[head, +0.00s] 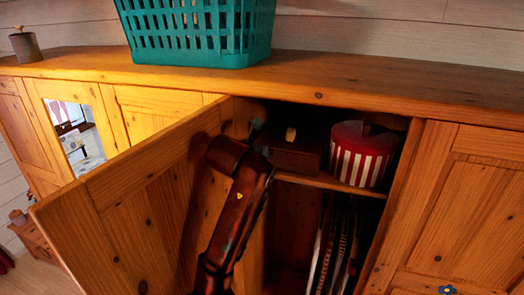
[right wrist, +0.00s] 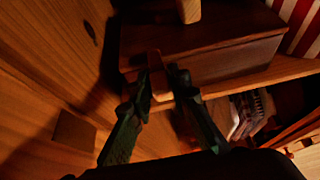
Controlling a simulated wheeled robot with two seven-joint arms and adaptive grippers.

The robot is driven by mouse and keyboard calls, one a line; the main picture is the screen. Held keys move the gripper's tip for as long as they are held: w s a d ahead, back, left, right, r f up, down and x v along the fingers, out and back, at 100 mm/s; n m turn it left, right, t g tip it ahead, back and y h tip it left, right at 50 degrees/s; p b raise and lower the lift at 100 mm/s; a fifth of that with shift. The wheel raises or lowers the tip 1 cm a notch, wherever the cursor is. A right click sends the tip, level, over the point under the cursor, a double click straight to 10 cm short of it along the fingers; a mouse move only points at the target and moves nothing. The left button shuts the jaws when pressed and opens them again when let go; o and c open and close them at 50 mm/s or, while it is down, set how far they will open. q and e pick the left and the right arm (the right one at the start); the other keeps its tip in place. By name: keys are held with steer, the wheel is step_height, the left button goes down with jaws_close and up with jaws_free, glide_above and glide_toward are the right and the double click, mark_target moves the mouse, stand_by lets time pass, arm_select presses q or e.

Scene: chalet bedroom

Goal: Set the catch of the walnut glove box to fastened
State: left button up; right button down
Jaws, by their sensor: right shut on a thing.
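The walnut glove box (head: 296,160) is a dark brown box on the cabinet's upper shelf, with a pale knob (head: 290,134) on top. In the right wrist view the box (right wrist: 230,58) fills the upper middle, and its knob (right wrist: 189,10) shows at the top edge. A small lighter wooden catch (right wrist: 156,70) sits at the box's front. My right gripper (right wrist: 158,88) has its fingers on either side of the catch, shut on it. In the head view the right gripper (head: 256,132) is small and dark at the box's left side. My left gripper is not in view.
The open cabinet door (head: 125,205) stands close to the left of my right arm. A red-and-white striped round box (head: 360,155) stands right of the glove box on the shelf (head: 335,184). Thin upright items (head: 335,245) stand below. A teal basket (head: 195,35) is on the cabinet top.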

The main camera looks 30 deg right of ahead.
steer(key=shift+w+d+r+g+y, duration=0.2)
steer(key=shift+g+y, duration=0.3)
stand_by(0.3)
steer(key=c, duration=1.8)
jaws_free()
steer(key=shift+s, duration=0.1)
steer(key=v, duration=1.2)
steer(key=shift+d, duration=0.1)
